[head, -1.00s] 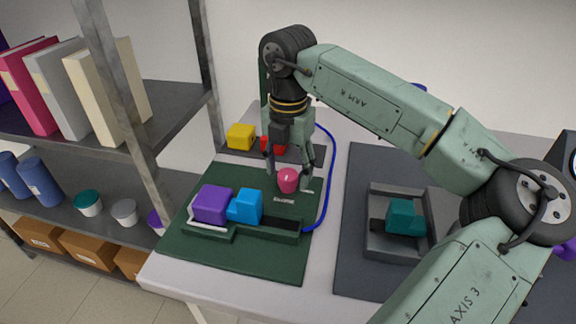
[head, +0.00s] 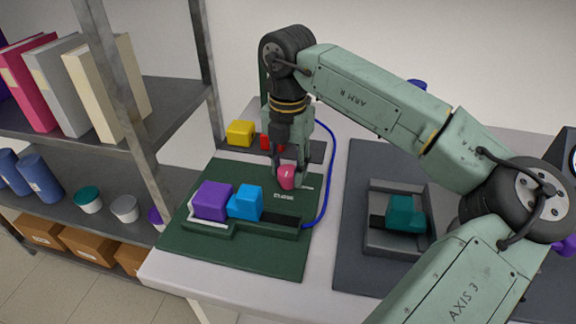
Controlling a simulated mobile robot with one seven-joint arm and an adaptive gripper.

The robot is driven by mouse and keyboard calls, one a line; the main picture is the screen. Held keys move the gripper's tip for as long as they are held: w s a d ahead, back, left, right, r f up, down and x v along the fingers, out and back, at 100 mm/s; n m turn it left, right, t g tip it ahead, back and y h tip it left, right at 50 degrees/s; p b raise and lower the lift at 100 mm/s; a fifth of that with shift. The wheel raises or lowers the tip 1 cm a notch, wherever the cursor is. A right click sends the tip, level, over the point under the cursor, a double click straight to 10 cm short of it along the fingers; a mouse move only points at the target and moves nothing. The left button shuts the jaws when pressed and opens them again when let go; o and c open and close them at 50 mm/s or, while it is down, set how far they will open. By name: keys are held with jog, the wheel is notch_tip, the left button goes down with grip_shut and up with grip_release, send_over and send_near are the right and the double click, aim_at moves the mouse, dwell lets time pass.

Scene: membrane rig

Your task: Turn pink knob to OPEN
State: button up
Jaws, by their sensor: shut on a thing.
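The pink knob (head: 287,179) stands on the green board (head: 245,269), behind a small white label whose lettering is too small to read. My gripper (head: 288,176) points down over the knob, with its fingers closed around the knob's sides. The fingers hide part of the knob. A light mark shows on the knob's top, but I cannot tell which setting it points to.
A purple block (head: 212,202) and a blue block (head: 247,203) sit in front of the knob. A blue hose (head: 329,190) curves along its right. Yellow (head: 240,133) and red blocks lie behind. A teal block (head: 404,218) sits in a grey fixture to the right.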

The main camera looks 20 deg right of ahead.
jog(key=shift+c, duration=0.4)
jog(key=shift+f+n+b, duration=0.1)
jog(key=shift+n+b, duration=0.2)
jog(key=shift+b, duration=0.05)
jog(key=n+b, duration=0.2)
jog(key=shift+f+n, duration=0.1)
jog(key=shift+n, duration=0.3)
jog(key=n+b, duration=0.2)
jog(key=n, duration=0.3)
jog(key=n+b, duration=0.1)
jog(key=n, duration=0.4)
jog(key=shift+r+n+b, duration=0.2)
jog(key=shift+n+b, duration=0.2)
jog(key=shift+n, duration=1.9)
jog(key=o, duration=1.1)
